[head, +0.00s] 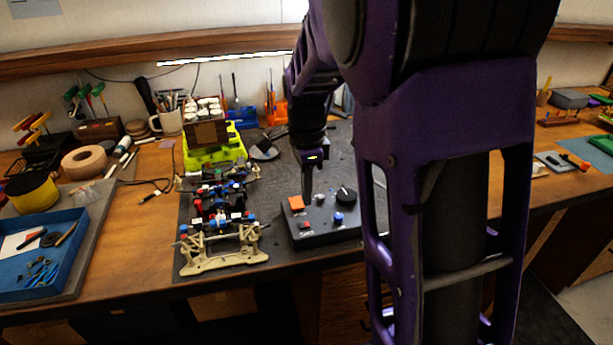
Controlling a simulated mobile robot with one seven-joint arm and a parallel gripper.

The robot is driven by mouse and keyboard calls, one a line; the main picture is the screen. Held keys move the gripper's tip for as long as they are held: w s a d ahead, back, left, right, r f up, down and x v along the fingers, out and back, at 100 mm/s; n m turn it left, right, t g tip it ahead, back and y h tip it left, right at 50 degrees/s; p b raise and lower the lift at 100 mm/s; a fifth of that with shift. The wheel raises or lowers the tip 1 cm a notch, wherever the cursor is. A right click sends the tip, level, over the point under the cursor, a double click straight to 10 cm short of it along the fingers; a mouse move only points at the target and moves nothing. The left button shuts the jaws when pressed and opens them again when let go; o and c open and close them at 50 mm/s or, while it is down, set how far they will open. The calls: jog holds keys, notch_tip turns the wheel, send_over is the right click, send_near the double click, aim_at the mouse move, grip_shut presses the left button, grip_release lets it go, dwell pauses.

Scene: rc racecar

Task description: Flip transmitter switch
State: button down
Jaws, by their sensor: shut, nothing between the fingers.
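The transmitter (322,233) is a dark grey box near the front edge of the dark mat. My gripper (307,196) points straight down at the back of the box, between the orange square and the black knob. Its fingers are shut with nothing between them. I cannot tell whether the fingertips touch the box. No switch is clearly visible from here.
A partly built RC car chassis (220,215) lies just left of the transmitter. Behind it stands a yellow-green box (217,150). A blue tray (42,258) of small tools is at far left. My arm hides the bench to the right of the transmitter.

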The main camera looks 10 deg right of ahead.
aim_at(307, 224)
notch_tip(307, 224, down, 6)
jog(key=shift+f, duration=0.25)
